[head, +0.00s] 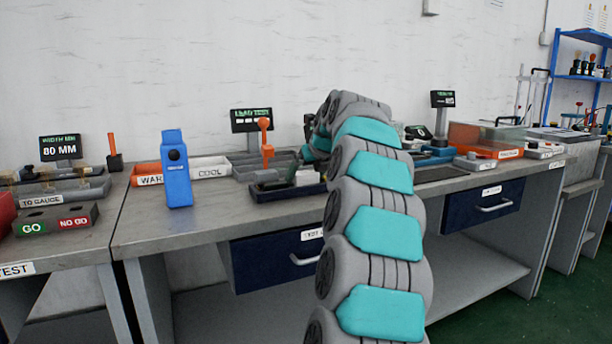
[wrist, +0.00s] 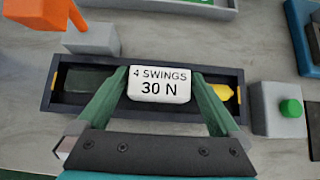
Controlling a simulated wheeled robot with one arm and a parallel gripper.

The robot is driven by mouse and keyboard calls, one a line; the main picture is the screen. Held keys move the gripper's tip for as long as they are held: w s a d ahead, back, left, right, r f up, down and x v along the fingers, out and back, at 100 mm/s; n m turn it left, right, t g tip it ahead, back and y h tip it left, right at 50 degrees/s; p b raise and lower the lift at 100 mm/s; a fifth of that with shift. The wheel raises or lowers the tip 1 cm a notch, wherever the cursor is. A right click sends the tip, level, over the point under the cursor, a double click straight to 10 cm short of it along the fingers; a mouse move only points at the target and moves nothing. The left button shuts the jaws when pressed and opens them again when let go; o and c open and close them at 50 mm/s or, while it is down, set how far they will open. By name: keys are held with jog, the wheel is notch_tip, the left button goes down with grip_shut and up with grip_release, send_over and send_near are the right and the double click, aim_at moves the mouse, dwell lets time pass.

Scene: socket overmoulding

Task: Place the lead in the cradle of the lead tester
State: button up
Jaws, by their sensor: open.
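The lead tester's dark trough (wrist: 150,110) lies across the wrist view, and its dark rim also shows in the head view (head: 262,193). A white block marked "4 SWINGS 30 N" (wrist: 159,86) sits at its middle. A yellow piece (wrist: 222,92) shows at the trough's right end, perhaps part of the lead; I cannot make out a whole lead. My gripper (wrist: 160,80) is open over the trough, its green fingers either side of the white block. I cannot tell whether they touch it. In the head view my arm partly hides the trough.
The "LEAD TEST" display (head: 251,120) is behind. A blue upright device (head: 177,170) and WARM/COOL bins (head: 208,168) stand left.

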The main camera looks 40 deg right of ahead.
jog(key=v, duration=1.2)
jog(key=shift+r, duration=0.1)
